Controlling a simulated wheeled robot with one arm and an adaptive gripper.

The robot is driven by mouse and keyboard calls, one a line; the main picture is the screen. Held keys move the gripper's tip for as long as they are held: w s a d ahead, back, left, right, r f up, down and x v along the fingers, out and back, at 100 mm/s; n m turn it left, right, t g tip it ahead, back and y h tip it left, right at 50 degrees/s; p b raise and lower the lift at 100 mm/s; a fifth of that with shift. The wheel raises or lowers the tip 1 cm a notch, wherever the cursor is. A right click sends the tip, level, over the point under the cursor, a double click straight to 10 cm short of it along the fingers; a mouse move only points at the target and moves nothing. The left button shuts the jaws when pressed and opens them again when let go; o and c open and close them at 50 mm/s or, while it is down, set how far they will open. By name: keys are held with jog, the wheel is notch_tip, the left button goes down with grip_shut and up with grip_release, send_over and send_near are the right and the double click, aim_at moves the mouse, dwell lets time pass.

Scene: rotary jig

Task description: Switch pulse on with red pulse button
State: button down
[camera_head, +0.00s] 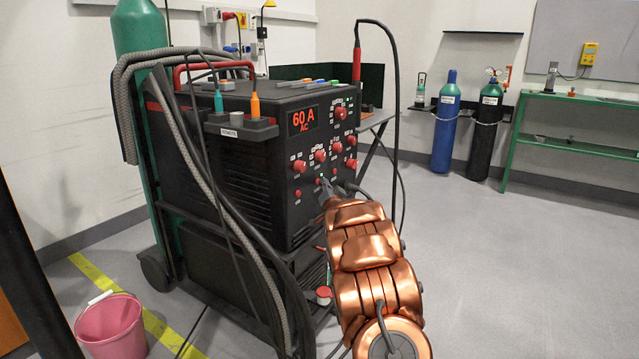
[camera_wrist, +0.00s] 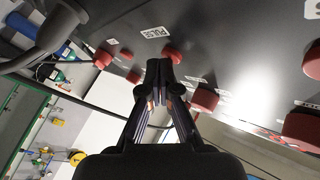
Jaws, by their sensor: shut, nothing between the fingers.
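The black welding machine (camera_head: 250,160) stands on a cart, its display (camera_head: 303,120) reading 60 A AC. In the wrist view a label that seems to read PULSE (camera_wrist: 155,32) sits beside a small red button (camera_wrist: 173,55) on the dark panel. My gripper (camera_wrist: 159,66) is shut and empty, its tips right at that red button and overlapping its lower edge; I cannot tell whether they touch it. In the head view my gripper (camera_head: 326,187) is at the lower part of the front panel, and my copper-coloured arm hides what lies behind it.
Other red knobs (camera_head: 340,114) sit close around on the panel, also large in the wrist view (camera_wrist: 302,130). Black cables loop in front of the machine at its right side. A pink bucket (camera_head: 110,325) stands at lower left. The floor at right is clear.

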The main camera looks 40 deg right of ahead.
jog(key=shift+s+d+p, duration=0.1)
jog(key=shift+s+p, duration=0.25)
jog(key=shift+s, duration=0.15)
jog(key=s+d+p, duration=0.1)
jog(key=s+p, duration=0.2)
jog(key=s, duration=0.2)
jog(key=shift+s+d, duration=0.4)
dwell(0.5)
